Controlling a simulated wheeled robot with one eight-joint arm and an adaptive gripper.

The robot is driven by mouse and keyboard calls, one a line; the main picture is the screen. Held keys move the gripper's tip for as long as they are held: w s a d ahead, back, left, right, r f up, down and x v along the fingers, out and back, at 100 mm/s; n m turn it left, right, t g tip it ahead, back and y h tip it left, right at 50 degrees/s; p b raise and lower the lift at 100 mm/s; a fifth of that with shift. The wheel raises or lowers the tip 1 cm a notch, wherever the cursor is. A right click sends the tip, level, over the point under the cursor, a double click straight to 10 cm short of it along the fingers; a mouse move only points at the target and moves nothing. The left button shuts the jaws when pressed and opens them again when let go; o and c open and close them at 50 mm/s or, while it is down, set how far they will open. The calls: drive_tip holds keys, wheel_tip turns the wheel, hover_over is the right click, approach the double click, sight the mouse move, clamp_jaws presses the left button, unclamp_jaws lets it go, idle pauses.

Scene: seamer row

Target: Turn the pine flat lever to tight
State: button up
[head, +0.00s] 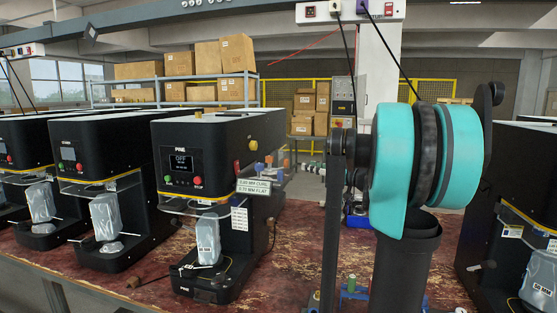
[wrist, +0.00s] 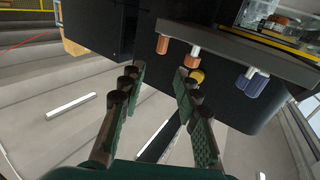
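The pine machine (head: 205,150) is a black seamer marked PINE, with a lit OFF display. A label plate (head: 260,186) with a CURL line above a FLAT line stands at its right side. Small coloured knobs, yellow and orange (head: 269,160) among them, are by the label; I cannot tell which is the flat lever. In the wrist view, two orange-tipped knobs (wrist: 193,50), a yellow ball knob (wrist: 197,76) and blue knobs (wrist: 252,81) show on a black machine. My gripper (wrist: 160,78) is open and empty, its right finger close to the yellow knob.
Similar black machines (head: 100,180) stand to the left, and another (head: 515,215) at the right edge. The worn red bench top (head: 150,285) is partly bare in front. My turquoise arm hides the right middle. Shelves with cardboard boxes (head: 180,64) stand behind.

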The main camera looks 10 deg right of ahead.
drive_tip(key=x, duration=1.6)
drive_tip(key=shift+w+a, duration=0.2)
drive_tip(key=shift+a, duration=0.2)
clamp_jaws()
